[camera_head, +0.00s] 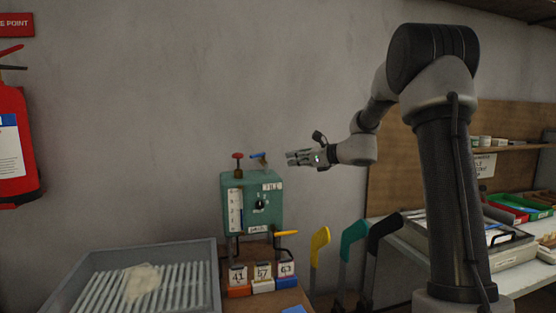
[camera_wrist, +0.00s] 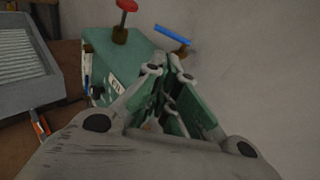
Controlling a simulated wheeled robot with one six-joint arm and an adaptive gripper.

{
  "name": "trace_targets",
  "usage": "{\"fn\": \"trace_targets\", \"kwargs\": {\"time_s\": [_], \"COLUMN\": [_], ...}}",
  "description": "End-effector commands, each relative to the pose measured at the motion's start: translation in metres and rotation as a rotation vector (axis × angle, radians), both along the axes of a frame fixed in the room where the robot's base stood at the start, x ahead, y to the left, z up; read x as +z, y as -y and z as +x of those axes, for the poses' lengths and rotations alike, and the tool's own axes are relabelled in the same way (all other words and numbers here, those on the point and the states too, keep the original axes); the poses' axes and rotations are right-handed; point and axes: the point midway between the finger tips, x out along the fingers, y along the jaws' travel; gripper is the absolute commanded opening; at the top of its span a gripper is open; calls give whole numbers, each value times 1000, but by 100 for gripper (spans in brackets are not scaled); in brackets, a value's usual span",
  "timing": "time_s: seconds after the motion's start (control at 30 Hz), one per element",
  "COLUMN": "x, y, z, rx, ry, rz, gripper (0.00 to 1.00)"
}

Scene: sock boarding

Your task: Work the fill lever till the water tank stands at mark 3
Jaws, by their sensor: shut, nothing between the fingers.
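The green water tank box (camera_head: 264,222) stands against the wall, with a white gauge strip (camera_head: 235,212) and a dark dial (camera_head: 259,204) on its front. The gauge reading is too small to make out. A blue lever (camera_head: 258,155) and a red knob (camera_head: 238,156) stand on top, and a yellow lever (camera_head: 286,233) sticks out at lower right. No readable label tells which is the fill lever. My gripper (camera_head: 289,158) is shut and empty, to the right of the blue lever and apart from it. In the wrist view the blue lever (camera_wrist: 172,35) lies beyond my fingertips (camera_wrist: 168,72).
A grey ribbed tray (camera_head: 212,270) with a pale cloth (camera_head: 143,281) sits at lower left. Numbered blocks (camera_head: 262,280) stand below the tank. Yellow, teal and black upright boards (camera_head: 352,240) stand to the right. The wall above the tank is clear.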

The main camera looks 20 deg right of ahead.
Motion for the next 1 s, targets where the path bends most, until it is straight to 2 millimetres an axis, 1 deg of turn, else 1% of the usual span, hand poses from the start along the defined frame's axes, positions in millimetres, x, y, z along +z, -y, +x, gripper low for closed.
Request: {"fn": "trace_targets", "kwargs": {"time_s": [0.03,0.1,0.27,0.37,0.6,0.8,1.0], "x": [5,5,3,0,-11,-18,-21], "y": [-1,-1,-7,-16,-48,-71,-84], "z": [2,3,10,21,61,90,106], "rx": [-17,-28,-32,-31,-30,-30,-31], "ry": [-21,-54,-77,-76,-76,-74,-74], "rz": [52,95,122,120,118,117,117], "gripper": [0,0,0,0,0,0,0]}}
